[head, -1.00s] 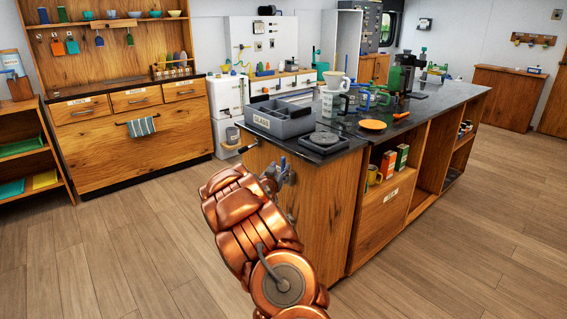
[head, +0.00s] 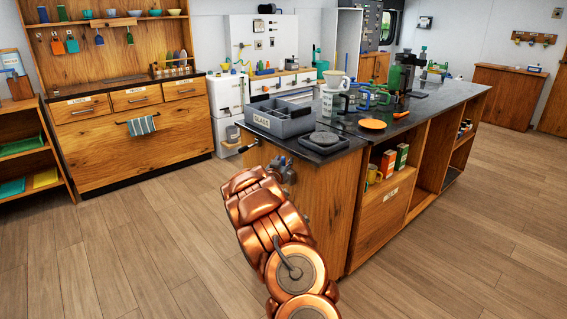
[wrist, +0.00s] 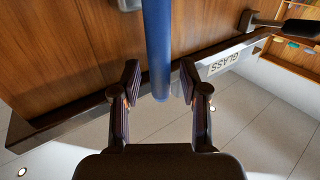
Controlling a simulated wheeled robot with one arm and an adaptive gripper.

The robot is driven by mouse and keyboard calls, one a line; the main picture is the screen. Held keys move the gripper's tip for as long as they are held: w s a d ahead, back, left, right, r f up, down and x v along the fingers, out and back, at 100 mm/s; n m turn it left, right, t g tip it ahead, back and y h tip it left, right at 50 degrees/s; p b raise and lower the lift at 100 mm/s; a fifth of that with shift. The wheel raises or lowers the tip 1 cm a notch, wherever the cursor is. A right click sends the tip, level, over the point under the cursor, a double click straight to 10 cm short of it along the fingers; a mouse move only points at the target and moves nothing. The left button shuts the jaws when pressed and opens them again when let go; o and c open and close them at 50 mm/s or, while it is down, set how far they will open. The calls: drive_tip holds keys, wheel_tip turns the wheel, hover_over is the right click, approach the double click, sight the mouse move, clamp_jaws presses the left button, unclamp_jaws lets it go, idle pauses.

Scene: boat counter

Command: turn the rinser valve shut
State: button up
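The rinser valve's blue lever, a straight bar, shows large in the wrist view (wrist: 157,45). It reaches down between the two fingers of my gripper (wrist: 159,84), with visible gaps on both sides. My gripper is open and does not appear to touch the lever. In the head view, a small bit of blue (head: 283,161) shows at the near end of the wooden counter, by grey fittings. My copper arm hides most of the gripper and valve there. The valve's body is not clear in either view.
A grey bin labelled GLASS (head: 262,122) stands on the dark countertop (head: 345,147) above. A black-tipped handle (head: 249,146) sticks out at the counter's corner and also shows in the wrist view (wrist: 302,28). The wooden floor (head: 120,240) left of the counter is clear.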

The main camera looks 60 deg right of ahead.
clamp_jaws()
drive_tip(key=shift+a+f+b, duration=0.1)
drive_tip(key=shift+f+b, duration=0.05)
drive_tip(key=shift+b, duration=0.15)
idle(0.4)
